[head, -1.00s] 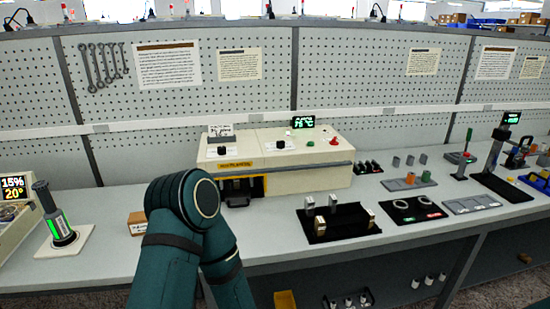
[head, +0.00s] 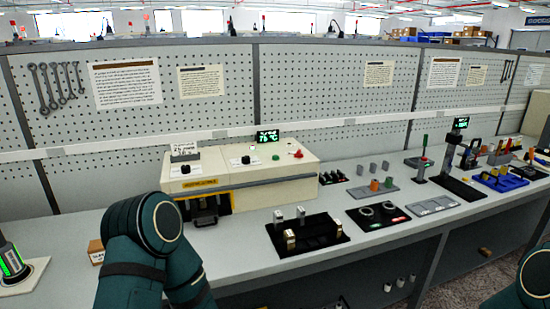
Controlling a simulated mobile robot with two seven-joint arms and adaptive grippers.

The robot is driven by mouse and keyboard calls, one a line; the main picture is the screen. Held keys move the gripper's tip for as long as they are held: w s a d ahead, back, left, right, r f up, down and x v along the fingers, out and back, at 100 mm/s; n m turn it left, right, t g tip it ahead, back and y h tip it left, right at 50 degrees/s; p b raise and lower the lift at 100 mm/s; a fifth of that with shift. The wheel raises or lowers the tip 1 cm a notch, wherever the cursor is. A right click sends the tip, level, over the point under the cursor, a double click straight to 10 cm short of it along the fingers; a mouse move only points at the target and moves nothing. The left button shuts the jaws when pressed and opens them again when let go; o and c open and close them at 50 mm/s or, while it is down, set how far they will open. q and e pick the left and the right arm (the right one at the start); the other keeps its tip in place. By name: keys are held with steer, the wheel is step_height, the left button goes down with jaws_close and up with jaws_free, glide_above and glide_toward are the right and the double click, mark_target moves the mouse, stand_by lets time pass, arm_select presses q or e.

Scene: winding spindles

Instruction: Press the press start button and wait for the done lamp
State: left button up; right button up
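A tall device with a dark column, a black base and a green-lit display (head: 461,123) stands at the right of the bench. It may be the press, but I cannot tell. Its start button and done lamp are too small to make out. A cream machine (head: 285,178) with a yellow label stands at the middle back. On its top are a green button (head: 276,157), a red knob (head: 298,154) and a display (head: 267,136) reading about 75 °C. My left arm shows at the lower left and part of my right arm at the lower right corner. Neither gripper is visible.
A black fixture (head: 318,243) with metal blocks, a black two-ring plate (head: 365,224) and a grey tray (head: 431,206) lie along the bench. A blue tray (head: 513,184) is at the right. A green-lit cylinder (head: 12,258) stands at far left. The front strip of bench is clear.

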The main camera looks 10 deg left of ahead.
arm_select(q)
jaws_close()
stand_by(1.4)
